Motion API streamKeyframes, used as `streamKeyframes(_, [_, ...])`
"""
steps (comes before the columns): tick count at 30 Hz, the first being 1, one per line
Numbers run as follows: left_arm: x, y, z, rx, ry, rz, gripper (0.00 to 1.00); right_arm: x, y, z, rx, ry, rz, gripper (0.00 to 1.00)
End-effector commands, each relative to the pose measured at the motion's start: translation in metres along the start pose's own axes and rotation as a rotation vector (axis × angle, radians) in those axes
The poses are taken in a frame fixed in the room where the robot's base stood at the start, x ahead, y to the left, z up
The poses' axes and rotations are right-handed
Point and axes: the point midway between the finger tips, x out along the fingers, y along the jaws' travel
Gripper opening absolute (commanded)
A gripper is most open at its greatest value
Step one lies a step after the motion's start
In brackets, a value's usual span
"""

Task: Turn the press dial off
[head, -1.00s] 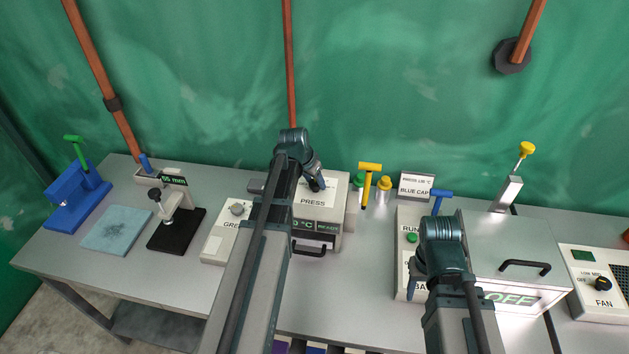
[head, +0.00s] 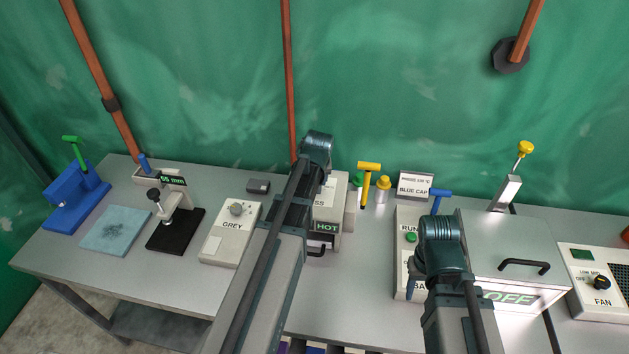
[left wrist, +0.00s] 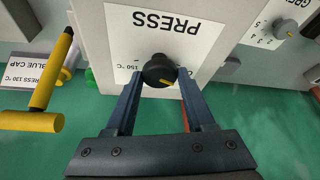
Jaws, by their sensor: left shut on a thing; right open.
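The press (head: 330,190) is a white box on the bench, partly hidden behind my left arm in the head view. Its top panel shows upside down in the left wrist view (left wrist: 195,55). The press dial (left wrist: 159,70) is a round black knob with a yellow pointer mark, next to a "150 °C" marking. The left gripper (left wrist: 157,78) has its two blue fingers on either side of the knob, shut on it. In the head view the left fingertips and the dial are hidden. The right gripper (head: 412,288) is open over the run/batch panel.
A yellow T-handled tool (head: 368,178) and a yellow-capped jar (head: 383,188) stand right of the press. The GREY box (head: 230,245) sits to its left. A "PRESS 130 °C BLUE CAP" sign (head: 414,186) stands behind. A lidded box reading OFF (head: 515,262) is at right.

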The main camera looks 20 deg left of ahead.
Motion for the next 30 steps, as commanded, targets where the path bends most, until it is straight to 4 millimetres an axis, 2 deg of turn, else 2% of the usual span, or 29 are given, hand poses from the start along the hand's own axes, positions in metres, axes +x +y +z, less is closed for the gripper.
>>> streamKeyframes(11, [0.0001,0.0010,0.0003,-0.116,-0.002,-0.048,0.00,0.0000,0.0000,0.0000,0.000,0.000,0.000,0.50])
streamKeyframes(26, [0.0000,0.0010,0.0006,-0.130,-0.003,-0.053,0.00,0.0001,0.0000,0.0000,0.000,0.000,0.000,0.50])
streamKeyframes(27, [0.0000,0.0010,0.0006,-0.130,-0.003,-0.053,0.60,0.0001,0.0000,0.0000,0.000,0.000,0.000,0.50])
streamKeyframes(30, [0.0000,0.0010,0.0005,-0.129,-0.002,-0.053,0.78,0.0001,0.0000,0.0000,0.000,0.000,0.000,0.50])
